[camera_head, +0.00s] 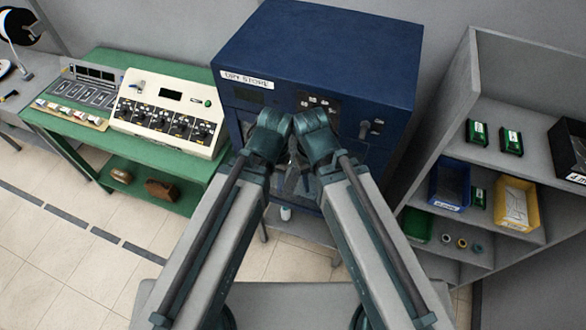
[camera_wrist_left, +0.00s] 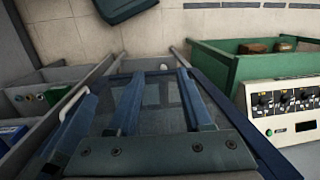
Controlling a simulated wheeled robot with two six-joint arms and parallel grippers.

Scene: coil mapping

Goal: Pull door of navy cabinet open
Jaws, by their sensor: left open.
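The navy cabinet (camera_head: 330,45) stands in front of me, with a "dry store" label on its front. In the head view my two arms cover most of its door. In the left wrist view the door's glass panel (camera_wrist_left: 160,100) lies behind my left gripper (camera_wrist_left: 158,85), whose two fingers are spread apart with nothing seen between them. The door looks shut.
A green bench (camera_head: 75,120) with a cream control panel (camera_head: 170,115) stands left of the cabinet. A grey shelf (camera_head: 465,120) with a blue bin (camera_head: 450,185) and a yellow bin (camera_head: 517,205) stands close on the right. Tiled floor (camera_head: 130,240) is free at the lower left.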

